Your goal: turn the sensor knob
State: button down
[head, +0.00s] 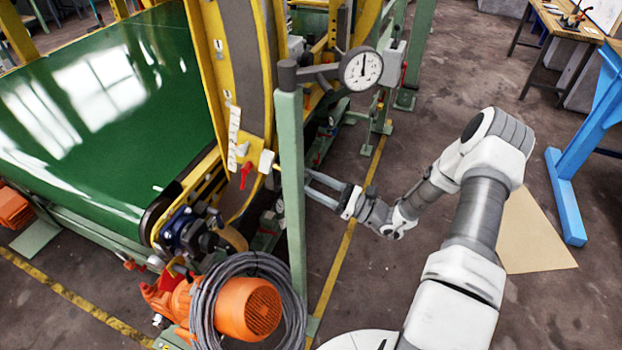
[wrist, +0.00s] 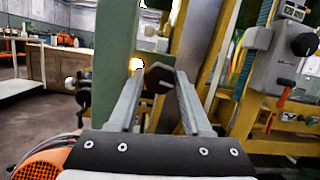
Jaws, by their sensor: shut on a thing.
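My gripper (wrist: 158,80) is shut on a dark, faceted knob (wrist: 158,77) that shows between its two fingertips in the wrist view. The knob lies close to a green post (wrist: 115,60); the fingers hide its sides, and I cannot tell how far it is turned.
A round dial gauge (head: 361,69) sits on an arm from the post top. A grey box with a black knob (wrist: 304,45) and a red lever (wrist: 283,95) stand to the right in the wrist view. An orange motor (head: 248,308) with coiled cable is below the post.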

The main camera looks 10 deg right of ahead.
jog(key=shift+m+p, duration=0.35)
jog(key=shift+m, duration=0.75)
jog(key=shift+f, duration=0.1)
jog(key=c, duration=0.6)
grip_release()
jog(key=shift+d, duration=0.1)
jog(key=v, duration=1.7)
jog(key=shift+s+d+b, duration=0.1)
jog(key=shift+s+b, duration=0.1)
jog(key=shift+b, duration=0.1)
